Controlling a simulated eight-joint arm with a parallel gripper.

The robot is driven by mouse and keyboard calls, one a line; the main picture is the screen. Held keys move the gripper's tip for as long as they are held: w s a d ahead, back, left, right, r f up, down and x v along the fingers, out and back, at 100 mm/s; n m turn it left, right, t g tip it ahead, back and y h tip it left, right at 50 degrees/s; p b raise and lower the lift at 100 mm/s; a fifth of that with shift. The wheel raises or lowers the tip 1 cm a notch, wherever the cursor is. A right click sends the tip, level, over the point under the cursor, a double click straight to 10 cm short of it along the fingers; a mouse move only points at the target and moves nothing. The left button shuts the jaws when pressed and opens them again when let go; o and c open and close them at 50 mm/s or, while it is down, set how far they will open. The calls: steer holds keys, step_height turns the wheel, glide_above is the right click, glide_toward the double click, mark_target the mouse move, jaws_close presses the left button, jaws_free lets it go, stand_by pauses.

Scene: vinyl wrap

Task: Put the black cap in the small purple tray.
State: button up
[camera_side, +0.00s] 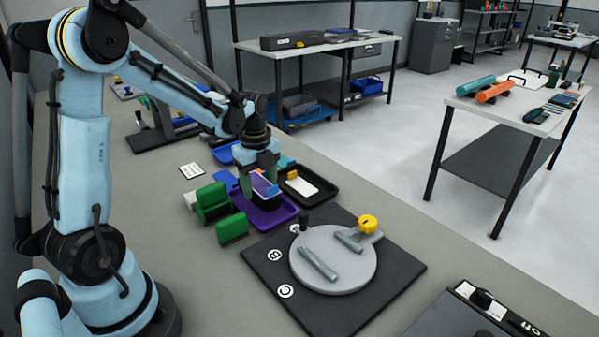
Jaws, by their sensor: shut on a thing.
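The small purple tray (287,211) lies on the bench beside the dark mat. My gripper (264,200) points down over this tray and is shut on the black cap (265,210). Only a small dark part of the cap shows below the fingers, against the purple floor. I cannot tell whether the cap touches the tray floor. The fingers and the gripper body hide part of the tray's far side.
Green blocks (212,201) stand just left of the tray. A black tray (318,195) with a pale item lies behind it to the right.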

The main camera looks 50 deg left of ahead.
steer(key=shift+f, duration=1.3)
steer(key=shift+f, duration=0.1)
steer(key=o, duration=0.8)
